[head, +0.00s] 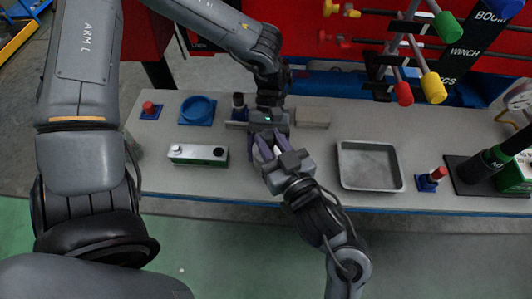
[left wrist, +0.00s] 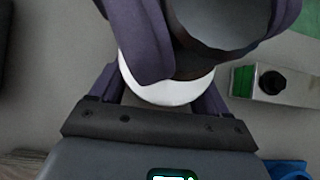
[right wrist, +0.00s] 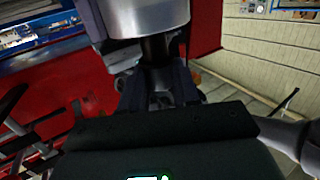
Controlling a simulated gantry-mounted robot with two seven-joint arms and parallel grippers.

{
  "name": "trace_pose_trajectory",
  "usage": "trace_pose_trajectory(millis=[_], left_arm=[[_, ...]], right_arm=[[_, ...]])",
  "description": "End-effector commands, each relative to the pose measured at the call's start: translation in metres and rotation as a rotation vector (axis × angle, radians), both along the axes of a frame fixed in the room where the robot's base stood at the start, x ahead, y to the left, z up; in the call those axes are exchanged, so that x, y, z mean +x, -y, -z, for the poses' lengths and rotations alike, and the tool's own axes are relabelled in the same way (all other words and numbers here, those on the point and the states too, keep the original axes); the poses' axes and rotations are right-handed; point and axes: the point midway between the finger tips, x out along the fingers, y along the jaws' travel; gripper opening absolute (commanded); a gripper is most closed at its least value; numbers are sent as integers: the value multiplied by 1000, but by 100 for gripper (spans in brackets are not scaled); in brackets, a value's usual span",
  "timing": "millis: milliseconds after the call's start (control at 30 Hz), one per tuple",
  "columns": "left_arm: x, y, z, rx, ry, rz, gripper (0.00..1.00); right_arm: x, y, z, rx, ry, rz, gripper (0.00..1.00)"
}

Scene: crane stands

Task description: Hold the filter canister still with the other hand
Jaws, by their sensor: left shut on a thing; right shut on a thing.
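The filter canister is mostly hidden between my two grippers above the middle of the bench (head: 330,196). A white rounded part (left wrist: 170,90), seemingly the canister's, shows between the left fingers in the left wrist view, beside a grey cylinder with a dark band (left wrist: 222,22). My left gripper (head: 264,140) is shut on it from the far side. My right gripper (head: 271,154) comes from the near side and is shut on a dark neck (right wrist: 157,55) below a silver cylinder (right wrist: 145,16) in the right wrist view. I cannot tell exactly where the held parts meet.
A green-and-white box (head: 198,154) and blue round dish (head: 198,110) stand to the left. A beige block (head: 313,118) lies behind. A metal tray (head: 370,182) and red-topped piece (head: 433,180) stand right. A rack with coloured handles (head: 433,88) overhangs the back right.

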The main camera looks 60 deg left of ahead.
Motion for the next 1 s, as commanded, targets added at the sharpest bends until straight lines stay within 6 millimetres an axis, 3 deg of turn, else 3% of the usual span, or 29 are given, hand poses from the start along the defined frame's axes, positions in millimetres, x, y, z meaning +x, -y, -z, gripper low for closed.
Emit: trace_pose_trajectory(millis=[1000], left_arm=[[-2,-1,3,5,-6,-2,35]], right_arm=[[0,0,-59,20,9,-1,0]])
